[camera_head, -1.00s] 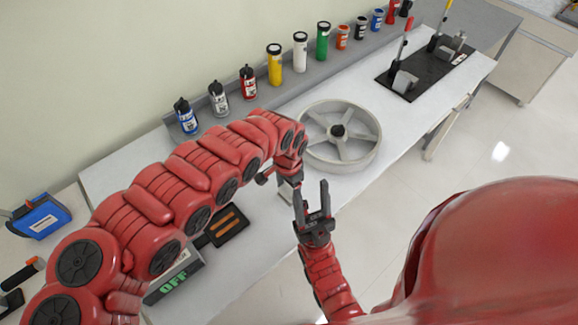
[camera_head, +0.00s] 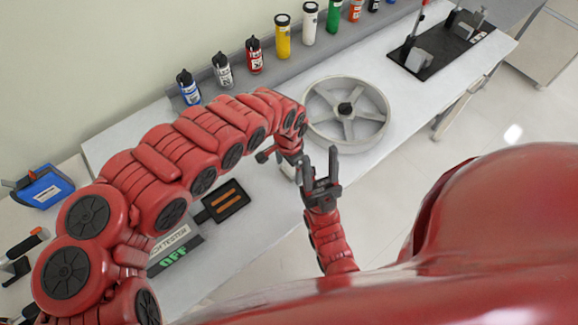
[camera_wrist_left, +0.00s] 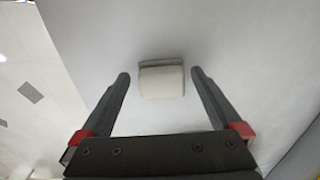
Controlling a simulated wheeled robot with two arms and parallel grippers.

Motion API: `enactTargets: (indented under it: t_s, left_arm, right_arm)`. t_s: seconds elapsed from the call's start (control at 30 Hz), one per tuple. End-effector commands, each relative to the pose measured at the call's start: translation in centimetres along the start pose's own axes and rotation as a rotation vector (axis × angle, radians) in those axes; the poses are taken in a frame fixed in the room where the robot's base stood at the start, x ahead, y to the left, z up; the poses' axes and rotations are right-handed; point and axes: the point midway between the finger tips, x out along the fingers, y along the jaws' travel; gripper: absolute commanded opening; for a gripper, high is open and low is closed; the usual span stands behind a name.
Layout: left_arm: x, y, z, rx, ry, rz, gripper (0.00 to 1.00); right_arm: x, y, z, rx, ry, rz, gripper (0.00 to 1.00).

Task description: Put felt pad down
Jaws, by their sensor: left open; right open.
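The felt pad (camera_wrist_left: 162,82) is a small cream block with a grey strip along its far edge, on the pale worktop in the left wrist view. My left gripper (camera_wrist_left: 160,74) is open, with one finger on each side of the pad and a gap to both. In the head view a small pale piece (camera_head: 288,170) shows below the left wrist; the left fingers are mostly hidden there. My right gripper (camera_head: 320,178) is open and empty, with its fingers pointing up in the picture near the table's front edge.
A grey spoked wheel (camera_head: 347,113) lies right of the left wrist. A black tray with orange strips (camera_head: 224,201) and a tester marked OFF (camera_head: 175,252) are at the left. Several bottles stand along the back ledge (camera_head: 270,72).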

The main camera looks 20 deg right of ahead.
Motion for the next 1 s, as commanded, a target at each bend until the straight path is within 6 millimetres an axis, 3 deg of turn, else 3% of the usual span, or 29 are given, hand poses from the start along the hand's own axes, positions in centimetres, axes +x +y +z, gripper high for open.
enactTargets:
  t_s: [0.23, 0.43, 0.6, 0.73, 1.0]
  left_arm:
    - [-1.0, -0.2, -0.1, 0.000, 0.002, -0.003, 0.99]
    - [-4.7, -0.4, -0.1, -0.002, 0.005, -0.008, 0.99]
    - [-9.0, -0.2, 0.0, 0.003, -0.001, -0.007, 0.99]
    - [-10.9, -0.1, 0.1, 0.000, -0.002, -0.003, 0.99]
    - [-12.1, 0.0, 0.0, 0.000, 0.000, 0.001, 0.99]
  right_arm:
    - [-0.2, 0.0, 0.0, 0.000, 0.000, 0.000, 0.50]
    - [-1.0, -0.1, 0.2, 0.000, 0.000, 0.000, 0.50]
    - [0.7, 0.0, -0.1, 0.000, 0.000, 0.000, 0.50]
    - [2.1, 0.1, -0.4, 0.000, 0.000, 0.000, 0.50]
    - [3.4, 0.2, -0.6, 0.000, 0.000, 0.000, 0.50]
